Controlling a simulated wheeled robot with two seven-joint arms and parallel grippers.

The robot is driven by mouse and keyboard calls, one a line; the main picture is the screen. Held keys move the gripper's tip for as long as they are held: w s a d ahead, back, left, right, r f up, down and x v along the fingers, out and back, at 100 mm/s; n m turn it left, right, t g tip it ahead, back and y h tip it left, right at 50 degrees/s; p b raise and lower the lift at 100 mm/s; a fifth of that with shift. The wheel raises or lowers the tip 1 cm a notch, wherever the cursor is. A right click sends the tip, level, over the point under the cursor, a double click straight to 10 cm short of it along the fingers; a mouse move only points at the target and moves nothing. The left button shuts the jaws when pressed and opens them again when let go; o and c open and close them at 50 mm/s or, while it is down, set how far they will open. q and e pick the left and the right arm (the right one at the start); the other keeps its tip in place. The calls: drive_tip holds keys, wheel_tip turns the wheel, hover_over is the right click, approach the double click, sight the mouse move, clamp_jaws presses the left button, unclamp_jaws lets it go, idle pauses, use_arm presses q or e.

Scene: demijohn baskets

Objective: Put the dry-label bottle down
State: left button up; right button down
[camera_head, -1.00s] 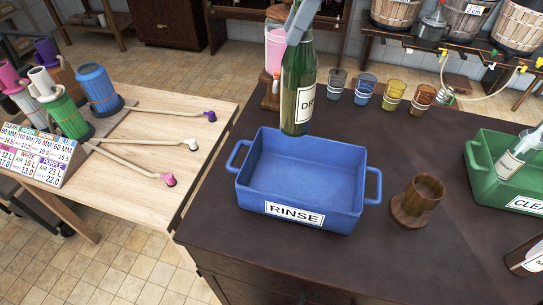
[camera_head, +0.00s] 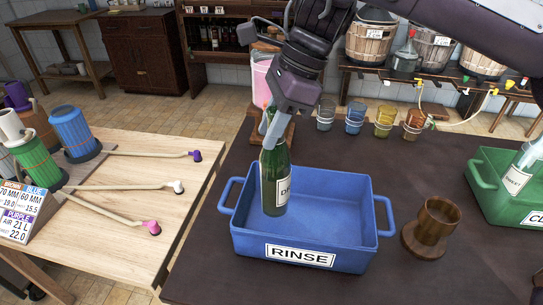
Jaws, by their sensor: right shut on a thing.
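The dry-label bottle (camera_head: 270,185) is dark green glass with a white label that is partly cut off from view. My right gripper (camera_head: 270,132) is shut on its neck and holds it nearly upright from above. The bottle's lower part shows inside the blue RINSE tub (camera_head: 345,245), near the tub's left back part. I cannot tell whether its base touches the tub floor. The tub is otherwise empty. My left gripper is not in view.
A brown wooden cup (camera_head: 436,222) stands right of the tub. Further right, a green tub (camera_head: 485,185) holds a clear labelled bottle (camera_head: 518,175). Several coloured glasses (camera_head: 355,118) line the back. Dark tabletop shows between tub and glasses.

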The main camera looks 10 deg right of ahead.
drive_tip(key=shift+f, duration=2.35)
drive_tip(key=c, duration=1.1)
unclamp_jaws()
drive_tip(key=shift+f, duration=0.15)
drive_tip(key=shift+r, duration=0.3)
drive_tip(key=p+v, duration=0.2)
drive_tip(key=v, duration=0.9)
drive_tip(key=shift+d+r+p, duration=0.3)
drive_tip(key=shift+p, duration=0.05)
